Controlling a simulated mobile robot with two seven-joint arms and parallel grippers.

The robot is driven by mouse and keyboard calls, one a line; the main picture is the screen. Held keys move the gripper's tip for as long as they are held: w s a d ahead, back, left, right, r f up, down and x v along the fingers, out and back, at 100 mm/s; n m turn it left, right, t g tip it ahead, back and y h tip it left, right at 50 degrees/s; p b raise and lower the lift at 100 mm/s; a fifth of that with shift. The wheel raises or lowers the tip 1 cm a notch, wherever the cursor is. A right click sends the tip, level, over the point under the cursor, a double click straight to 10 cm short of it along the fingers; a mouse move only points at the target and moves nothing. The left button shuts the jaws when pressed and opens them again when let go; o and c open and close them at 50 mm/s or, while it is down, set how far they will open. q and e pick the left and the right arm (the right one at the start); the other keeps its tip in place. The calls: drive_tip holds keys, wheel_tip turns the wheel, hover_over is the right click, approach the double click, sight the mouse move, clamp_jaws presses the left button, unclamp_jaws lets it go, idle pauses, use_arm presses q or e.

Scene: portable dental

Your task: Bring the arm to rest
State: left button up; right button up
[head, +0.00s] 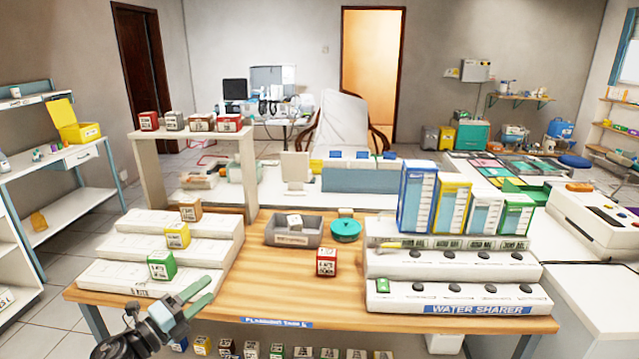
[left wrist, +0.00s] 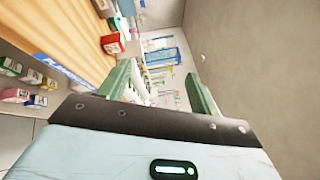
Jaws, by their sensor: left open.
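My left gripper (head: 197,299) is at the front left of the wooden table (head: 270,280) in the head view. Its two green fingers are apart with nothing between them. In the left wrist view the open fingers (left wrist: 160,85) frame the far room, and the table edge runs along the upper left. The gripper is in front of the white stepped rack (head: 130,278), close to the green-and-white block (head: 161,265) on its lowest step, and I see no clear contact. My right gripper is not in view.
A red-and-white block (head: 326,262) stands mid-table near a grey tray (head: 292,232) and a teal round container (head: 345,230). A white stepped stand (head: 455,295) with dark knobs and tall boxes fills the right. Several small blocks sit below the table's front edge. The front middle tabletop is clear.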

use_arm(q)
drive_tip(key=w+a+n+t+y, duration=0.4)
drive_tip(key=a+n+y, duration=0.6)
drive_tip(key=n, duration=0.7)
drive_tip(key=a+f+n+g+y, duration=0.3)
drive_tip(key=f+n+g, duration=0.1)
drive_tip(key=f+n, duration=0.4)
drive_tip(key=s+d+f+g+h, duration=0.1)
drive_tip(key=s+d+f, duration=0.3)
drive_tip(key=s+f, duration=0.3)
drive_tip(key=s+d+f+n+g, duration=0.1)
drive_tip(key=s+d+f+g, duration=0.2)
drive_tip(key=s, duration=0.5)
drive_tip(key=s+d+f+h, duration=0.1)
drive_tip(key=s+d+f, duration=0.3)
drive_tip(key=s+f, duration=0.35)
drive_tip(key=s+d+f+g, duration=0.1)
drive_tip(key=s+d, duration=0.2)
drive_tip(key=s, duration=0.9)
drive_tip(key=s+d+f+n+g+h, duration=0.1)
drive_tip(key=s+d, duration=0.3)
drive_tip(key=s, duration=0.8)
drive_tip(key=shift+d+g, duration=0.15)
drive_tip(key=shift+g, duration=0.25)
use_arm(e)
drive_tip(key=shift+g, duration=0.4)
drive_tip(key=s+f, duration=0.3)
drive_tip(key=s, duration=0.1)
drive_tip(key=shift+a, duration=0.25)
